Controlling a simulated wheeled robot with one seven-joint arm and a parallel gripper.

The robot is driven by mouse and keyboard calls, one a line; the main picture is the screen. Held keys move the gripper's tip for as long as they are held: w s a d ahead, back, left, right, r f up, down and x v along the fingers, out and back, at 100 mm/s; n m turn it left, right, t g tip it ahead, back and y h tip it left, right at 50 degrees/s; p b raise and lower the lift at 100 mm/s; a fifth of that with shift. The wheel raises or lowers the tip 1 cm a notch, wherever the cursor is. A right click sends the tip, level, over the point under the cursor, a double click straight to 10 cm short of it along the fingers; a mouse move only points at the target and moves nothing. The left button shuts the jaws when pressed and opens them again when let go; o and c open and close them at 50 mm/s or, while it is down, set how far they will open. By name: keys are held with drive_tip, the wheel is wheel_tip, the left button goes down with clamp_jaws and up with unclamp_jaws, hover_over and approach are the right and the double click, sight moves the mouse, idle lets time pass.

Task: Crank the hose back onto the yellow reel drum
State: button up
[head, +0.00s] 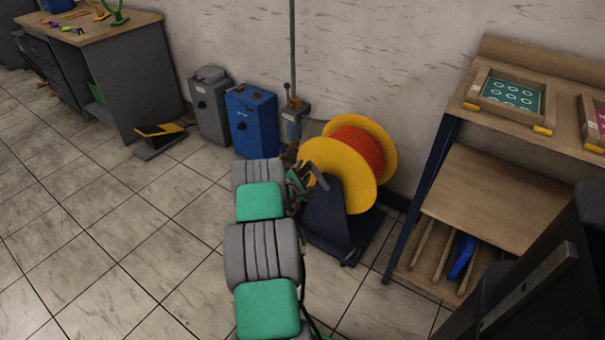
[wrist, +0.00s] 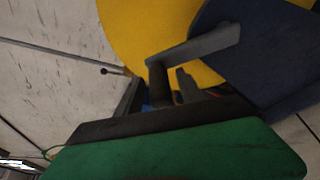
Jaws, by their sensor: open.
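The yellow reel drum (head: 325,165) stands on a dark blue stand (head: 340,215), with orange-red hose (head: 357,150) wound between its flanges. In the wrist view the yellow flange (wrist: 150,25) fills the top, with the blue stand (wrist: 265,60) at right. A grey crank arm (wrist: 195,48) crosses the flange and ends in a dark handle (wrist: 160,82). My gripper (head: 298,184) is at the crank side of the reel. In the wrist view my gripper (wrist: 157,88) is open, and the handle appears between its fingers; contact cannot be told. The hose's loose end is not seen.
A blue box (head: 252,122) and a grey box (head: 209,108) stand by the wall, left of the reel. A vertical pipe (head: 292,50) runs behind. A wooden shelf unit (head: 500,190) stands close at right. The tiled floor at left is mostly clear.

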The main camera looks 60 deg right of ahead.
drive_tip(key=shift+c, duration=0.6)
clamp_jaws()
drive_tip(key=shift+a, duration=0.1)
idle(0.6)
